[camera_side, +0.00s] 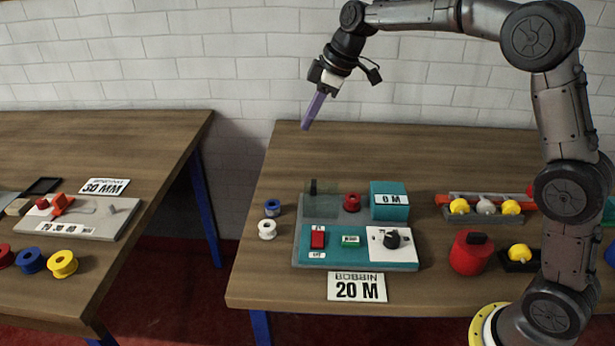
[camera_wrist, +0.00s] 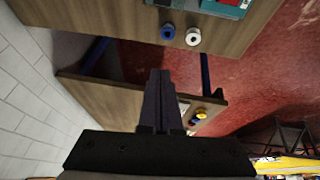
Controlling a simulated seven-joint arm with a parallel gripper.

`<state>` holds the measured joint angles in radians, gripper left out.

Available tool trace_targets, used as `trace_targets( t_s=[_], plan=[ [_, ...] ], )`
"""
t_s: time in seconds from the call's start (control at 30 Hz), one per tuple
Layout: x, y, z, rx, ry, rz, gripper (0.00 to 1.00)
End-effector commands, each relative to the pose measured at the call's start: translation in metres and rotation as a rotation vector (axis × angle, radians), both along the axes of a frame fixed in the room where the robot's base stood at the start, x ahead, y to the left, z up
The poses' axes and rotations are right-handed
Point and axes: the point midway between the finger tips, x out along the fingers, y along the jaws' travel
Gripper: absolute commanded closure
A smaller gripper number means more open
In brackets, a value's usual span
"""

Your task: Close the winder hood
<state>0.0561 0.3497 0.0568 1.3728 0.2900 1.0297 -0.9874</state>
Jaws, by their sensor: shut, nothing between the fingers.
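The winder (camera_side: 308,236) is a grey and teal unit on the right-hand table, with a red switch, a green button, a black knob on a white plate and a teal box reading "0 M". A see-through greenish panel, which looks like the hood (camera_side: 326,203), stands over its back left part by a black post. Its exact angle is hard to tell. My gripper (camera_side: 306,127) is shut and empty, high above the table's back left, well clear of the winder. In the wrist view its fingers (camera_wrist: 160,75) are together, and a corner of the winder (camera_wrist: 226,8) shows at the top.
A blue bobbin (camera_side: 272,207) and a white bobbin (camera_side: 267,229) stand left of the winder. A "20 M" sign (camera_side: 357,288) lies in front. A red canister (camera_side: 470,254) and a rack of bobbins (camera_side: 486,207) are at the right. The table behind the winder is clear.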

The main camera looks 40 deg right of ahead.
Motion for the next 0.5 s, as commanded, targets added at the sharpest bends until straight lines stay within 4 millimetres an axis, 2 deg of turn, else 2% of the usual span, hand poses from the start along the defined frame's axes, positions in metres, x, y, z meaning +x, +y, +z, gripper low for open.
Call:
trace_targets(
  t_s=[0.03,0.1,0.2,0.5],
  plan=[
    [0.012,-0.002,-0.02,0.007,0.029,-0.006,1.0],
    [0.022,-0.004,-0.041,0.012,0.059,-0.012,1.0],
    [0.025,-0.007,-0.066,0.014,0.103,-0.015,1.0],
    [0.03,-0.003,-0.099,0.015,0.131,-0.019,1.0]
  ],
)
